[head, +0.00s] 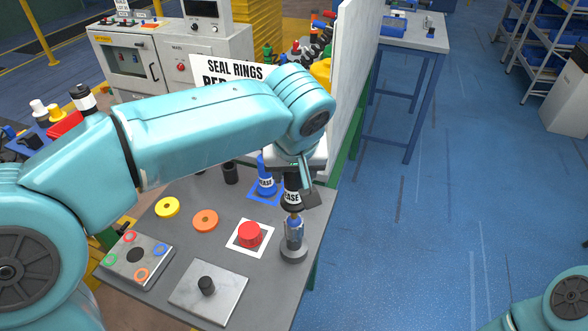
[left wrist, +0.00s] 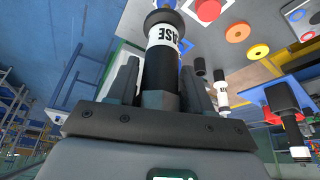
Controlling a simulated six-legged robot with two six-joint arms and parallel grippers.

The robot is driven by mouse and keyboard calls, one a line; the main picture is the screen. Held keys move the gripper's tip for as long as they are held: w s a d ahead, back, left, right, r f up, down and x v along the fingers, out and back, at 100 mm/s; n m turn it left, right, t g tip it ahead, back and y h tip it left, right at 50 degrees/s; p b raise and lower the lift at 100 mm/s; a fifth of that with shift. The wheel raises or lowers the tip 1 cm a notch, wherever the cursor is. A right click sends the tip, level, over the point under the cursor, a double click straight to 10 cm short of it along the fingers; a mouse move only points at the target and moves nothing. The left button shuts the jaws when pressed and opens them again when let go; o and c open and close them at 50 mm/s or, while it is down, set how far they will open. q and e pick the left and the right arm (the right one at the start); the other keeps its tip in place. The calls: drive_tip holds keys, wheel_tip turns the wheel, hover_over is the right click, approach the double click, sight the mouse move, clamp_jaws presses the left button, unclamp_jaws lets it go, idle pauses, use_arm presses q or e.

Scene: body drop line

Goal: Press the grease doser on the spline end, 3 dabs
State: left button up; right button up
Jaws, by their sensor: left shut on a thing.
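My left gripper (head: 295,176) is shut on the grease doser (head: 291,198), a black bottle with a white band lettered "ASE" in view. The doser is held upright, nozzle down, straight above the spline end (head: 294,232). The spline end is a grey metal shaft with a bluish top, standing on a round grey base (head: 293,252). The nozzle looks at or just over the shaft's top; I cannot tell whether they touch. In the left wrist view the doser (left wrist: 162,62) stands between both fingers (left wrist: 158,88). My right gripper is outside the views.
A red button (head: 249,234) on a white square is left of the shaft. A white panel (head: 345,90) rises behind.

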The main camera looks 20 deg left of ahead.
use_arm(q)
drive_tip(key=shift+f+b, duration=1.1)
drive_tip(key=shift+f, duration=0.25)
idle(0.3)
drive_tip(key=shift+r, duration=0.1)
drive_tip(key=shift+r+p, duration=1.2)
drive_tip(key=shift+r, duration=0.3)
wheel_tip(320, 180, up, 5)
drive_tip(key=p, duration=0.4)
